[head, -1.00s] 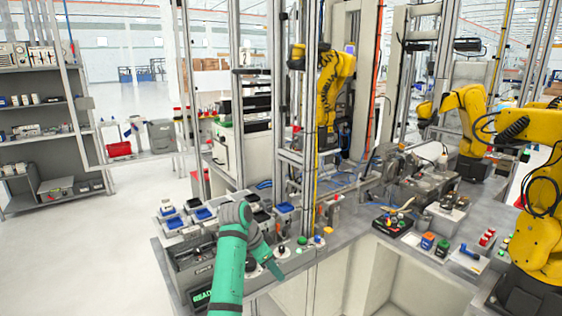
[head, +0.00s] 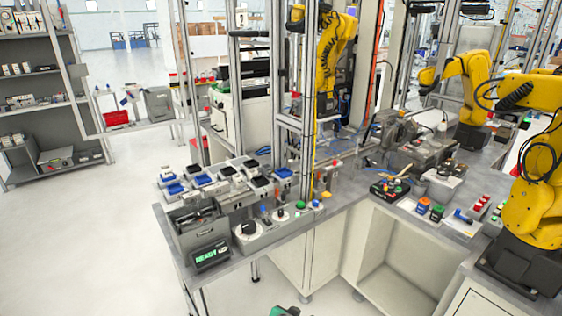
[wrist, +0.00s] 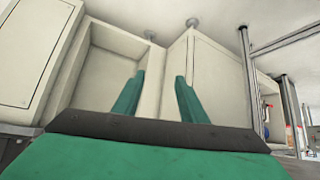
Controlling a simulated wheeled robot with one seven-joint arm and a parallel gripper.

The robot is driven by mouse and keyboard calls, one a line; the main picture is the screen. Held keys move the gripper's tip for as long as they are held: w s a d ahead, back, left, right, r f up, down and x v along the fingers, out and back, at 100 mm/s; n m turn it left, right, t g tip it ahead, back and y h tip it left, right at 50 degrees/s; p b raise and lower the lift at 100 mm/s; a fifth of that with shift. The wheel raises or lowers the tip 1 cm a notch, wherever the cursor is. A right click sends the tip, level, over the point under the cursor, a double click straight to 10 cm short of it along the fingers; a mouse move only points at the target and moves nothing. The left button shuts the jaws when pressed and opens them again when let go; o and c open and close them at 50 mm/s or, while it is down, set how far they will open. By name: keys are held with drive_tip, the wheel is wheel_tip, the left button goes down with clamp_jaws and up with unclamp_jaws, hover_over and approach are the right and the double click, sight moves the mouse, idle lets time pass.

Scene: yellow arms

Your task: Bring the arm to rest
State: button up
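My gripper (wrist: 160,98) shows in the wrist view as two green fingers with a clear gap between them. It is open, with nothing between the fingers. Beyond the fingers is the pale cabinet (wrist: 110,65) under the workbench, with an open compartment. In the head view only a small green piece of my arm (head: 284,311) shows at the bottom edge, and the fingers are out of that frame. The workbench (head: 325,225) lies beyond and above it.
A grey device with a lit display (head: 210,255) stands at the bench's near left corner. Yellow robot arms (head: 545,180) stand at the right, with another (head: 335,45) behind the metal posts. Open floor (head: 90,240) lies to the left. Grey shelves (head: 45,90) stand at far left.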

drive_tip(key=s+a+f+n+t+y, duration=0.1)
drive_tip(key=s+f+n+t+y, duration=0.15)
drive_tip(key=s, duration=1.15)
drive_tip(key=s+a+f+n+t+y, duration=0.1)
drive_tip(key=s+f+n+t, duration=0.15)
drive_tip(key=s, duration=1.05)
drive_tip(key=s+a+r+t, duration=0.1)
drive_tip(key=s+a+r, duration=0.1)
drive_tip(key=s+r, duration=0.8)
drive_tip(key=s+a+r+n+t+y, duration=0.1)
drive_tip(key=s+a+r, duration=0.2)
drive_tip(key=s+r, duration=0.7)
drive_tip(key=shift+s+a+r+t, duration=0.15)
drive_tip(key=shift+s+r+t, duration=0.25)
drive_tip(key=shift+r, duration=0.15)
